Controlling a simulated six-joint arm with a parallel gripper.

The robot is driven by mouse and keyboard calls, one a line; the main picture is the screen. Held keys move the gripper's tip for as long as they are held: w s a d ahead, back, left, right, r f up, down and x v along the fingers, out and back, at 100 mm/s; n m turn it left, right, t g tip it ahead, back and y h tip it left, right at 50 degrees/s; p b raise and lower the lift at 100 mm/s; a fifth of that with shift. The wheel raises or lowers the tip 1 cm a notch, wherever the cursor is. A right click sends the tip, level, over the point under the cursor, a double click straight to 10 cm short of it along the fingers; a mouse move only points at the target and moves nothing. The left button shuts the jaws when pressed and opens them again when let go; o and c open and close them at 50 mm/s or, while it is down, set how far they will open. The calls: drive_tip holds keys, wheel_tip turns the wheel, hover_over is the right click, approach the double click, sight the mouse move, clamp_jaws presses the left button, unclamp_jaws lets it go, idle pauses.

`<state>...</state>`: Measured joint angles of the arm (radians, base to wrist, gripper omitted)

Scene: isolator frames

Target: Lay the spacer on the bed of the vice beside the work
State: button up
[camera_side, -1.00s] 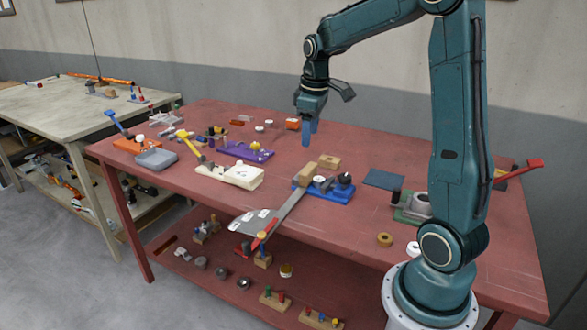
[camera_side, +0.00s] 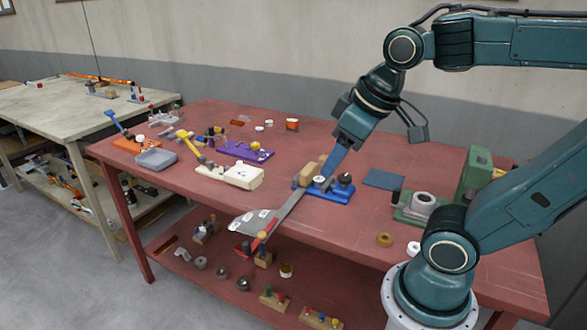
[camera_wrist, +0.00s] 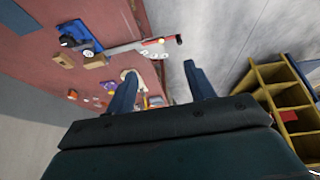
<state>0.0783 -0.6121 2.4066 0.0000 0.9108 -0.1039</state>
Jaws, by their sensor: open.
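My gripper (camera_side: 332,172) is tilted down and left over the middle of the red table. Its blue fingers (camera_wrist: 163,85) stand apart with nothing between them in the wrist view. In the side view they overlap a blue fixture (camera_side: 338,196) and a tan block (camera_side: 307,172) at its left end; I cannot tell whether they touch. A green device (camera_side: 474,178), possibly the vice, stands at the right, partly behind my arm. I cannot tell which piece is the spacer or the work.
A long grey bar (camera_side: 285,212) reaches from the blue fixture past the front edge. A dark blue plate (camera_side: 384,179) and a brass ring (camera_side: 385,240) lie right of it.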

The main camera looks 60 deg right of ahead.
drive_tip(key=s, duration=0.1)
drive_tip(key=s+a, duration=0.1)
drive_tip(key=s+f, duration=0.1)
drive_tip(key=shift+a+t, duration=0.3)
